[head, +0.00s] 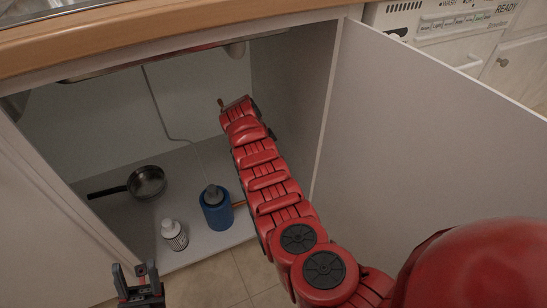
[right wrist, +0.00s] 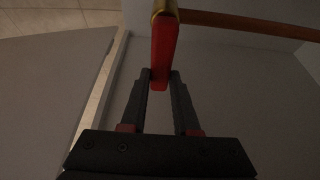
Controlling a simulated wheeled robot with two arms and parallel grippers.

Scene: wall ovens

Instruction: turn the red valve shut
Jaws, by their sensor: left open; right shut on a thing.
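The red valve handle (right wrist: 163,48) shows in the right wrist view as a flat red lever hanging from a brass fitting (right wrist: 165,7). My right gripper (right wrist: 160,76) is shut on the lever's free end, one dark finger on each side. In the head view my right arm reaches deep into the open cabinet; its own links hide the gripper and most of the valve area. My left gripper (head: 139,281) is open and empty at the bottom left, in front of the cabinet and away from the valve.
A copper pipe (right wrist: 240,22) runs right from the fitting. The open cabinet door (head: 410,140) stands right of my arm; the wooden countertop (head: 130,33) overhangs above.

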